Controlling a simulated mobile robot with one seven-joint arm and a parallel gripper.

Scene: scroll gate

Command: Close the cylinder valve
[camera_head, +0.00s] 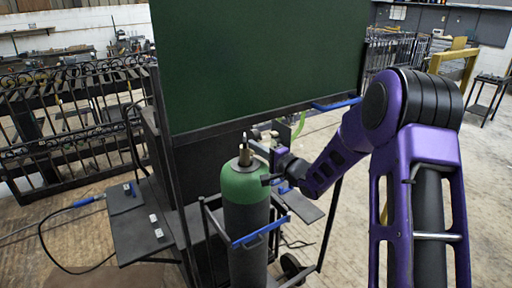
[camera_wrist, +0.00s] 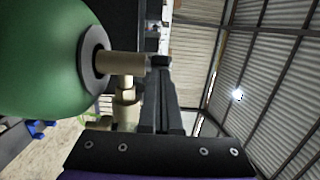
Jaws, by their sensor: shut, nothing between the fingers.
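The gas cylinder (camera_head: 245,240) stands upright, with a grey body and a green rounded shoulder. Its brass valve (camera_head: 244,155) rises from the top with a small dark piece at its upper end. In the wrist view the green shoulder (camera_wrist: 40,55) fills the upper left, and the brass valve (camera_wrist: 122,64) sticks out sideways from a grey collar. My gripper (camera_head: 254,146) reaches in from the right at valve height. In the wrist view its dark fingers (camera_wrist: 161,66) are together and empty, with their tips at the valve's outer end; I cannot tell whether they touch it.
The cylinder stands in a dark cart (camera_head: 208,222) with a blue-edged bar (camera_head: 258,232) across its front. A large dark green panel (camera_head: 260,65) stands close behind. A side shelf (camera_head: 138,225) is at the left. Metal gates (camera_head: 75,120) stand behind left; open floor shows at right.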

